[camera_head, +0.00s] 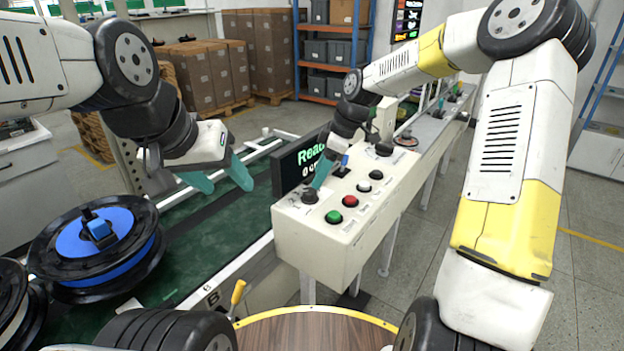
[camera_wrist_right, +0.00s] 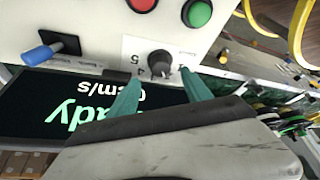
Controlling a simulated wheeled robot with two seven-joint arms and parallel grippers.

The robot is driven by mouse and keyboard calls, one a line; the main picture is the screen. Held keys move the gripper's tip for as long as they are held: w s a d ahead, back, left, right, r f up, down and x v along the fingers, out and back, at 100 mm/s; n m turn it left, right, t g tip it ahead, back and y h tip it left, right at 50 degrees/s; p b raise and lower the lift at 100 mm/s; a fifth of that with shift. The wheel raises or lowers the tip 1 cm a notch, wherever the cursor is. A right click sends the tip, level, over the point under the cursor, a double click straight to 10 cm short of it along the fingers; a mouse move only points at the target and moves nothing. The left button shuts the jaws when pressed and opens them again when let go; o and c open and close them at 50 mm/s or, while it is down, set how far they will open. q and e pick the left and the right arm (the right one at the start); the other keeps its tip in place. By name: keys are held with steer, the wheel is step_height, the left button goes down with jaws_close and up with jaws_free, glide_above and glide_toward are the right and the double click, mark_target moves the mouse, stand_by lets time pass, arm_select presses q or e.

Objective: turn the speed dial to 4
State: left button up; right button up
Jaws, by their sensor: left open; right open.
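The speed dial is a dark round knob (camera_head: 309,196) at the near left end of the cream control box (camera_head: 318,240). In the right wrist view the knob (camera_wrist_right: 160,62) sits by a printed scale with a "5" readable; its pointer setting is too small to tell. My right gripper (camera_head: 322,178) is open just at the knob; in the right wrist view its teal fingertips (camera_wrist_right: 161,80) lie either side of it, and contact cannot be told. The display (camera_head: 296,166) reads "Ready" and "0 cm/s". My left gripper (camera_head: 222,183) is open and empty above the green conveyor.
A green button (camera_head: 333,217) and a red button (camera_head: 350,201) sit close beside the knob. A blue-handled switch (camera_wrist_right: 42,52) is near the display. A yellow-handled lever (camera_head: 238,292) stands in front.

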mark_target(311, 191)
steer(key=x, duration=0.6)
steer(key=shift+s, duration=0.1)
jaws_close()
